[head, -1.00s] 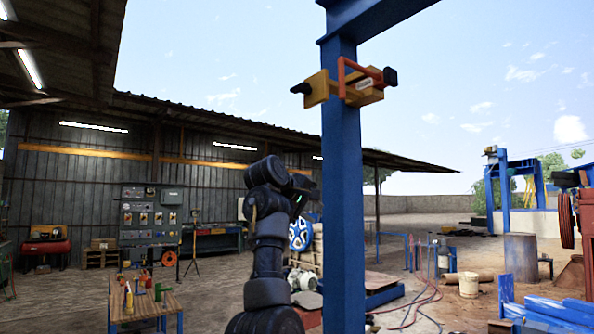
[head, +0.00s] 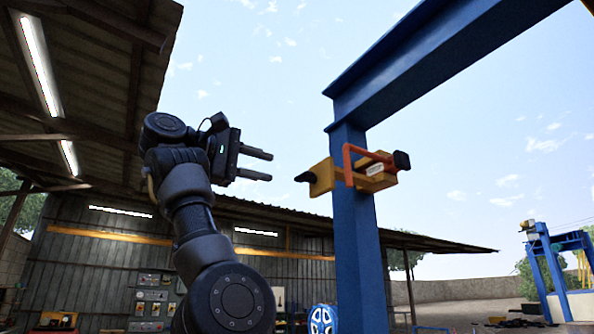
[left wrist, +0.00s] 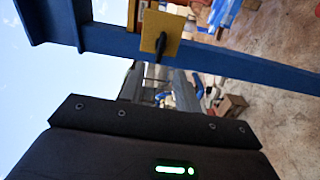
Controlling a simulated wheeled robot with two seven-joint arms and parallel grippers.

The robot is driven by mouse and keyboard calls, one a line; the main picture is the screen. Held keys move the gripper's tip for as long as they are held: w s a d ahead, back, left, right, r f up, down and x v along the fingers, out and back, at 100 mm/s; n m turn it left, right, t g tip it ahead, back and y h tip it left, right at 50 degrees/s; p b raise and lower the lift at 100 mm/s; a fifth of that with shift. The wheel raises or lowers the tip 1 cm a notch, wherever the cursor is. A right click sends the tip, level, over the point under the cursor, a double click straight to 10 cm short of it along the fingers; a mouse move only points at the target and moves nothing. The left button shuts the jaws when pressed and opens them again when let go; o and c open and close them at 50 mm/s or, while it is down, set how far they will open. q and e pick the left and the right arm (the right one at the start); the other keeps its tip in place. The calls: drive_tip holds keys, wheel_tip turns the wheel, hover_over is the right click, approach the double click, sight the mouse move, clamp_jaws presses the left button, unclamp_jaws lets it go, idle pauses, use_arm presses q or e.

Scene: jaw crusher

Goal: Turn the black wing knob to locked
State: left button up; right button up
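The black wing knob (head: 304,177) sticks out to the left from a yellow block (head: 321,177) on the blue post (head: 354,240). In the left wrist view the yellow block shows as a square plate (left wrist: 162,33) with the dark knob (left wrist: 160,47) in front of it. My left gripper (head: 271,166) is raised to the left of the knob, its two fingers apart and pointing right toward it. The fingers look empty and do not touch the knob. The knob's exact turn angle is too small to tell. My right gripper is not in view.
An orange bar handle (head: 348,165) and another yellow block (head: 377,181) with a black end piece (head: 401,160) sit on the post's right side. A blue beam (head: 430,55) runs overhead. A shed (head: 90,265) stands behind. Open air lies between gripper and knob.

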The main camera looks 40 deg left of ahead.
sight(299, 176)
use_arm(q)
drive_tip(key=p+x, duration=0.6)
drive_tip(key=x, duration=0.2)
drive_tip(key=shift+w+d+r+p, duration=0.1)
drive_tip(key=shift+w+d+p, duration=0.05)
drive_tip(key=shift+w+p, duration=0.2)
drive_tip(key=shift+w+d, duration=0.1)
drive_tip(key=shift+w, duration=0.2)
drive_tip(key=shift+c, duration=0.4)
drive_tip(key=shift+s, duration=0.1)
clamp_jaws()
